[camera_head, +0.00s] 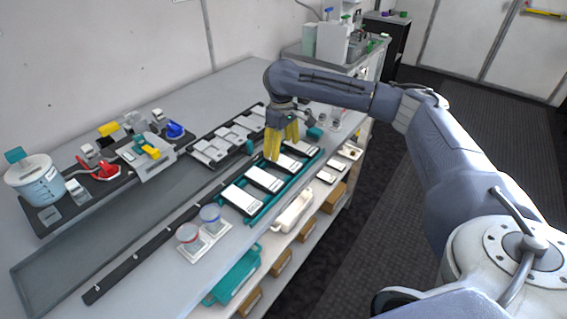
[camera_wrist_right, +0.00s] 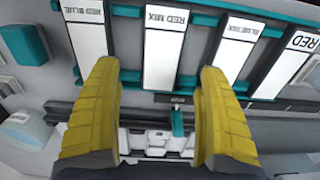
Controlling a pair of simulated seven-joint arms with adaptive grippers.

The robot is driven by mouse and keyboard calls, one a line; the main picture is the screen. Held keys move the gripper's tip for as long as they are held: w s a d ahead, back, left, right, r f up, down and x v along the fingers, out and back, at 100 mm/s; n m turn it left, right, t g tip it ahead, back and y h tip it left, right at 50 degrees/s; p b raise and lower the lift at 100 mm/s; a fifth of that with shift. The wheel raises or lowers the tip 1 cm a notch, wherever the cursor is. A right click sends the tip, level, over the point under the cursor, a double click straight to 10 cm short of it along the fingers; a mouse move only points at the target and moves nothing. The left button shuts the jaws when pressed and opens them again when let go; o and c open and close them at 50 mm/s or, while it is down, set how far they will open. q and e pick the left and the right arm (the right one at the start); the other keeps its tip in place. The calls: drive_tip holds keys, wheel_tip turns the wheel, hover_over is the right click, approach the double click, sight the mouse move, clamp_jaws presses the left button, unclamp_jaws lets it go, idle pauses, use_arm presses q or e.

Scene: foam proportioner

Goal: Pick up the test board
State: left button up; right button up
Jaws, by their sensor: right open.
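Several white labelled boards lie in a row on a teal rack (camera_head: 231,211); I cannot tell which one is the test board. In the right wrist view their labels look like RED BLUE on one board (camera_wrist_right: 90,38), RED MIX on another (camera_wrist_right: 162,55), a blurred one (camera_wrist_right: 232,50) and RED on the last (camera_wrist_right: 290,62). My right gripper (camera_head: 281,150), with yellow fingers, is above the far part of the row, partly hiding a board. In the wrist view the gripper (camera_wrist_right: 160,80) is open and empty, its fingers spread around the RED MIX board's end in the picture.
Two round-lidded cups (camera_head: 199,232) stand near the rack's near end. A dark tray of grey-white blocks (camera_head: 225,140) lies behind it. A white tub (camera_head: 36,180) and coloured fixtures stand at the left. Shelves with bins (camera_head: 236,272) are below the bench edge.

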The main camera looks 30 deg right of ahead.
sight(283, 160)
drive_tip(key=shift+s+f, duration=0.15)
drive_tip(key=shift+f, duration=1.2)
drive_tip(key=shift+s+f, duration=0.1)
drive_tip(key=shift+f, duration=1.2)
drive_tip(key=shift+c, duration=0.5)
drive_tip(key=c, duration=1.2)
